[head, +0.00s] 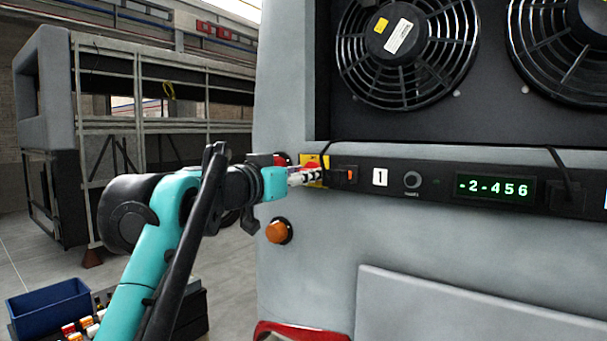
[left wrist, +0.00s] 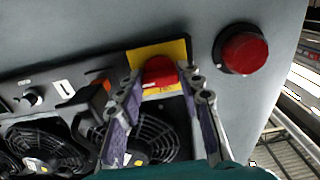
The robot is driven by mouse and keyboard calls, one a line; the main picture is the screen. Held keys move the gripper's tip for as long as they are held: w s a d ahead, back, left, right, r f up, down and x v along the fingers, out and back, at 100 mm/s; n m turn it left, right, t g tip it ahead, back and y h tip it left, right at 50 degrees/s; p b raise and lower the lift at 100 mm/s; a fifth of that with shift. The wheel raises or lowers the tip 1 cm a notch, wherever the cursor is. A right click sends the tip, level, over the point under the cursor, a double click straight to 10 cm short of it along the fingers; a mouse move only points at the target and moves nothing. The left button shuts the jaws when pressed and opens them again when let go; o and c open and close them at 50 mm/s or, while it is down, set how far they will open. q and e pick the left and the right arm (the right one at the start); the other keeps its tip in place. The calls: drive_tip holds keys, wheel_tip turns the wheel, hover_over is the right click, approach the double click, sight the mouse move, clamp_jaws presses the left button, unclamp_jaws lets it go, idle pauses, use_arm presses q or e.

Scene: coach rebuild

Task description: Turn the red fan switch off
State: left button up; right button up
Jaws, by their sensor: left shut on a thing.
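The red fan switch (head: 312,165) sits on a yellow plate at the left end of the black control strip; my fingers partly cover it in the head view. In the left wrist view the red knob (left wrist: 159,71) shows between my fingertips, with the yellow plate (left wrist: 178,47) around it. My left gripper (head: 318,176) reaches in from the left and is shut on the red knob; the left wrist view shows its two fingers (left wrist: 161,84) on either side of it. The knob's exact turn angle is hard to tell. My right gripper is not in view.
On the strip are a small black knob (head: 412,180) and a green display (head: 495,188) reading "-2-456". Two caged fans (head: 405,75) sit above. A red round lamp (left wrist: 243,50) and an orange lamp (head: 279,231) stick out nearby. A blue bin (head: 48,310) stands lower left.

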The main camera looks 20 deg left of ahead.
use_arm(q)
drive_tip(key=shift+r+n+p, duration=0.1)
drive_tip(key=shift+n+p, duration=2.65)
drive_tip(key=shift+n, duration=6.15)
drive_tip(key=o, duration=1.2)
drive_tip(key=shift+c, duration=0.2)
drive_tip(key=shift+s+a, duration=0.1)
drive_tip(key=v, duration=1.1)
drive_tip(key=shift+s, duration=0.35)
